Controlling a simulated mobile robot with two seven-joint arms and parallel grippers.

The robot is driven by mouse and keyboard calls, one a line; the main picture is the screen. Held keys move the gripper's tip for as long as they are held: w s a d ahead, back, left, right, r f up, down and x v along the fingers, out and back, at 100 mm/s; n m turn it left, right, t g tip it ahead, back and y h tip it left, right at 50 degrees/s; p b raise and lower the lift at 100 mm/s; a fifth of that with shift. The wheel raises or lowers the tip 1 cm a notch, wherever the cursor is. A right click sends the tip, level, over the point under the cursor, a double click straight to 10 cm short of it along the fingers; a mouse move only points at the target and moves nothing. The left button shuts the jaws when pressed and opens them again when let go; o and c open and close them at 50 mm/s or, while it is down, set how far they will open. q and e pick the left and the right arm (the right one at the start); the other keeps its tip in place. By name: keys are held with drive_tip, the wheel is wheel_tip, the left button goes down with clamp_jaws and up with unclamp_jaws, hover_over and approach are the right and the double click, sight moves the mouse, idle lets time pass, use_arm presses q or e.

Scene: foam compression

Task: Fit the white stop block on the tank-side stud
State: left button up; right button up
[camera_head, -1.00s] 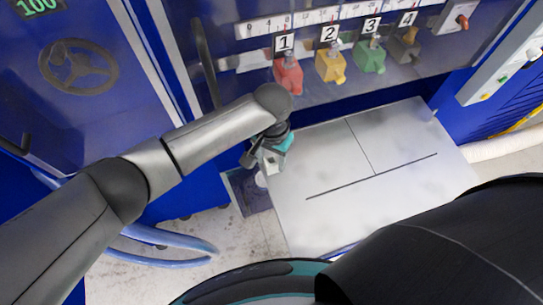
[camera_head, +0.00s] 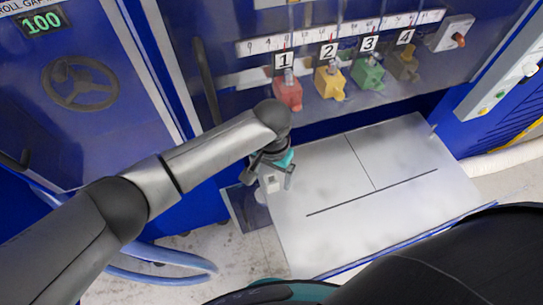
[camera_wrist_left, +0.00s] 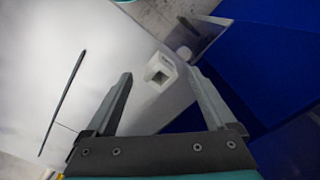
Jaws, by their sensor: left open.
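The white stop block (camera_head: 272,184) is at the left edge of the light metal plate, just under my left gripper (camera_head: 268,180). In the left wrist view the block (camera_wrist_left: 160,71) shows a square opening and appears between the two fingertips, with gaps on both sides. My left gripper (camera_wrist_left: 160,76) is open and empty. Whether the block rests on the plate or sits on something is unclear. I cannot make out the tank-side stud for certain. My right gripper is out of view.
The light metal plate (camera_head: 400,165) has dark slot lines and is otherwise clear. Numbered red (camera_head: 288,95), yellow (camera_head: 330,84), green and brown blocks hang along a scale behind. Blue hoses (camera_head: 165,272) lie lower left.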

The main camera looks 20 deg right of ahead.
use_arm(q)
wheel_tip(320, 180, up, 14)
drive_tip(key=shift+p, duration=0.45)
idle(0.4)
drive_tip(key=s+a+f+n+t, duration=0.15)
drive_tip(key=s+a, duration=0.25)
drive_tip(key=a, duration=0.5)
drive_tip(key=s+a+f+n+t, duration=0.1)
drive_tip(key=s+a+f+n, duration=0.3)
drive_tip(key=a, duration=0.5)
drive_tip(key=s+a+f+n+t, duration=0.1)
drive_tip(key=s+a+f, duration=0.1)
drive_tip(key=s+a, duration=0.45)
wheel_tip(320, 180, down, 30)
drive_tip(key=a+r+g+b, duration=0.1)
drive_tip(key=b, duration=0.8)
drive_tip(key=s+a+f+b, duration=0.1)
drive_tip(key=s+f+b, duration=0.3)
drive_tip(key=s+f, duration=0.3)
drive_tip(key=s+a+f+g+b, duration=0.1)
drive_tip(key=s+f+b, duration=0.3)
drive_tip(key=f, duration=1.3)
drive_tip(key=s+a, duration=0.1)
drive_tip(key=s, duration=0.3)
drive_tip(key=shift+s, duration=0.3)
